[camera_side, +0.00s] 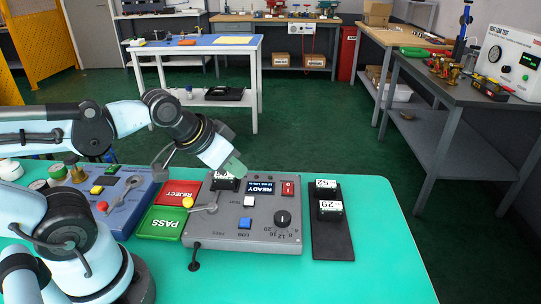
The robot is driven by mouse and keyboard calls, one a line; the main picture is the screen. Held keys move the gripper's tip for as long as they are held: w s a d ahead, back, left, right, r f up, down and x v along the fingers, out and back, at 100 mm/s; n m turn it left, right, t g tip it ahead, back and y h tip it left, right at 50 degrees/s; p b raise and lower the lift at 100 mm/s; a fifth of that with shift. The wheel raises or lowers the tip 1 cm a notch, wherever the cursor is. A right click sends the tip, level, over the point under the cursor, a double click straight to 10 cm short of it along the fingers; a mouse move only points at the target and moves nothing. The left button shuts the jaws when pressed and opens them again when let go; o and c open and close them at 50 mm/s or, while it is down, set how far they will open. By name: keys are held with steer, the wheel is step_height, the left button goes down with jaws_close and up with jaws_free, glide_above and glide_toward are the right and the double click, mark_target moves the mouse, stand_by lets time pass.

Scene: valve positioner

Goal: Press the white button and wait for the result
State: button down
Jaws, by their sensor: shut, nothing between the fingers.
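The white button (249,201) is a small square on top of the grey tester box (262,233), below its dark display (260,187). The display reads READY, with a smaller line under it that I cannot read surely. My gripper (237,170) is shut and empty. It appears above the back of the box, up and left of the display, apart from the white button in the picture. A black part with a white label (224,175) sits at the box's back left, partly hidden by my gripper.
The box also has a blue button (245,223), a black knob (282,218), a red switch (288,188) and a yellow-tipped lever (188,202). The REJECT pad (178,193) and PASS pad (160,224) lie left. A black rack (332,245) with labelled parts lies right. The green table's front right is clear.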

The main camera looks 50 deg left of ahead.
mark_target(245, 201)
stand_by(0.7)
steer(key=w+n, duration=0.1)
steer(key=n, duration=0.1)
steer(key=w+a+r+n+t, duration=0.1)
steer(key=n, duration=0.2)
steer(key=w+n+t, duration=0.1)
steer(key=n, duration=0.2)
steer(key=shift+a+r, duration=0.2)
steer(key=shift+a, duration=0.05)
steer(key=shift+f, duration=4.4)
steer(key=shift+f, duration=0.45)
steer(key=shift+r, duration=0.1)
steer(key=shift+r, duration=0.35)
